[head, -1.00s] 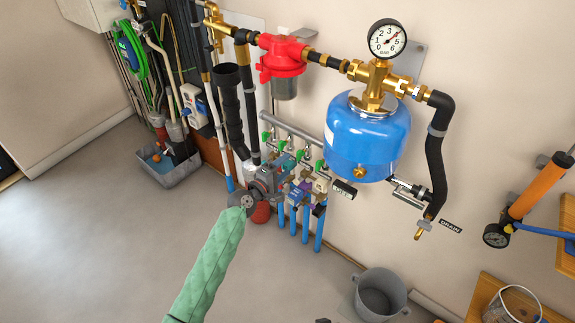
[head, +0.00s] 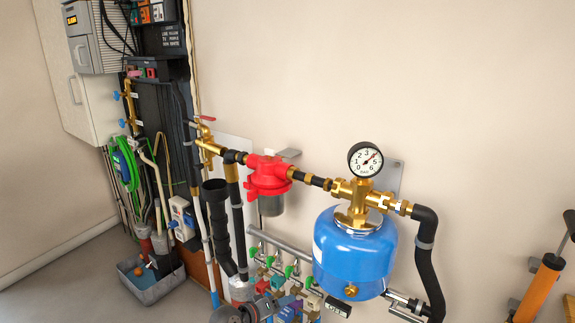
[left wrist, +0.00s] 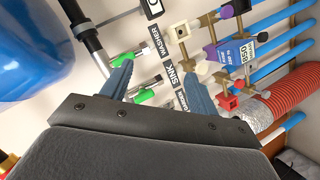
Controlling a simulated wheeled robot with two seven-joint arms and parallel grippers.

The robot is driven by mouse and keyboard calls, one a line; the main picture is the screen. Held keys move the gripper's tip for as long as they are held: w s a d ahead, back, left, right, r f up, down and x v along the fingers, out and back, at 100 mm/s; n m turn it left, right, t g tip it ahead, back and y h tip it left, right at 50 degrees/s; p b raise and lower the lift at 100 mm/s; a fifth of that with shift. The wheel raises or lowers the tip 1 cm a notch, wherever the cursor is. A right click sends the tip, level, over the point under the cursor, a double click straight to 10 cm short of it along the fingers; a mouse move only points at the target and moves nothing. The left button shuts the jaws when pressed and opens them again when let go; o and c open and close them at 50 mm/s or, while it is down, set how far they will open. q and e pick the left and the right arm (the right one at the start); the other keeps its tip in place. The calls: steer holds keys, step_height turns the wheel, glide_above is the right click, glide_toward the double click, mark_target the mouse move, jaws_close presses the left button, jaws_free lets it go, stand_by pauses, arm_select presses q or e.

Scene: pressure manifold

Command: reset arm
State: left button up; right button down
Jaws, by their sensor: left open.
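My left gripper (left wrist: 158,82) shows in the left wrist view with its two blue-grey fingers apart and nothing visible between them. The fingers point at the manifold, whose labels read WASHER, SINK (left wrist: 179,67) and GARDEN. A green valve handle (left wrist: 146,96) lies beyond the gap between the fingers; I cannot tell whether anything touches. In the head view only the grey wrist part of my left arm (head: 228,313) shows, at the bottom edge by the manifold (head: 280,250). My right gripper is not in view.
A blue pressure tank (head: 352,255) with a gauge (head: 365,160) hangs right of the manifold. A red filter (head: 267,175) and brass pipework run along the wall. A grey tub (head: 155,285) stands at lower left. An orange pump (head: 538,288) is at right.

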arm_select(q)
steer(key=s+a+r+m+g+y+p, duration=0.2)
steer(key=s+a+y, duration=0.25)
steer(key=s, duration=0.75)
steer(key=s+a+r+m+g+y+p, duration=0.2)
steer(key=s+a+m+y, duration=0.3)
steer(key=s, duration=0.6)
steer(key=s+a+f+n+g+p, duration=0.1)
steer(key=s+f+p, duration=0.1)
steer(key=s, duration=0.7)
steer(key=s+a+f+n+g+p, duration=0.1)
steer(key=s+f+n+p, duration=0.1)
steer(key=s, duration=0.8)
steer(key=shift+s+g+h, duration=0.25)
steer(key=shift+g+h, duration=0.05)
steer(key=shift+h, duration=0.05)
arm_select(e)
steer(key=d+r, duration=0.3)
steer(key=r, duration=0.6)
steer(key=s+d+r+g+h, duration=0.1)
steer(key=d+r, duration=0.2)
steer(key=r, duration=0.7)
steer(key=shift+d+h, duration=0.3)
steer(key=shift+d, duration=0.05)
